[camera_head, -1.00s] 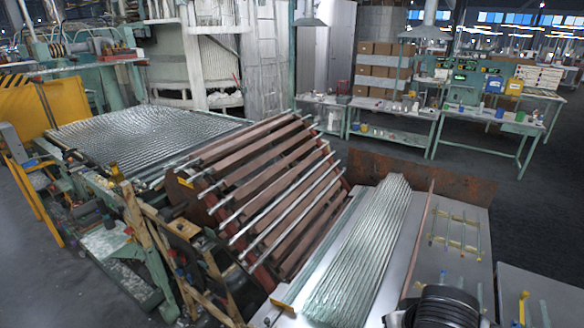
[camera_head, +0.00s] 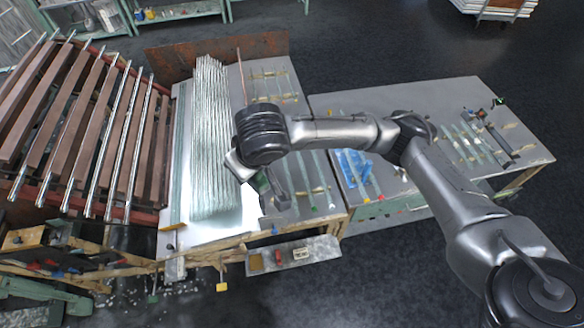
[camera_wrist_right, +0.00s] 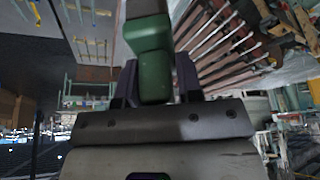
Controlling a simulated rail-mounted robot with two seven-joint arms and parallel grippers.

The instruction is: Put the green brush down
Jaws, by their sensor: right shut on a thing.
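My right gripper (camera_wrist_right: 157,72) is shut on the green brush (camera_wrist_right: 154,60), whose thick green body stands between the two dark fingers in the right wrist view. A paler part of the brush reaches past the fingertips to the top edge of that view. In the head view my right gripper (camera_head: 272,188) hangs over the grey table, beside the right edge of the glass tube stack. There the brush is mostly hidden or too small to make out. Whether it touches the table I cannot tell. My left gripper is not in view.
A stack of glass tubes (camera_head: 213,140) lies left of my right gripper. Further left is a slatted rack (camera_head: 85,120) with metal rods. A second grey table (camera_head: 440,105) at right holds several thin tools and a blue cloth (camera_head: 353,166). A small tray (camera_head: 293,254) hangs at the front edge.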

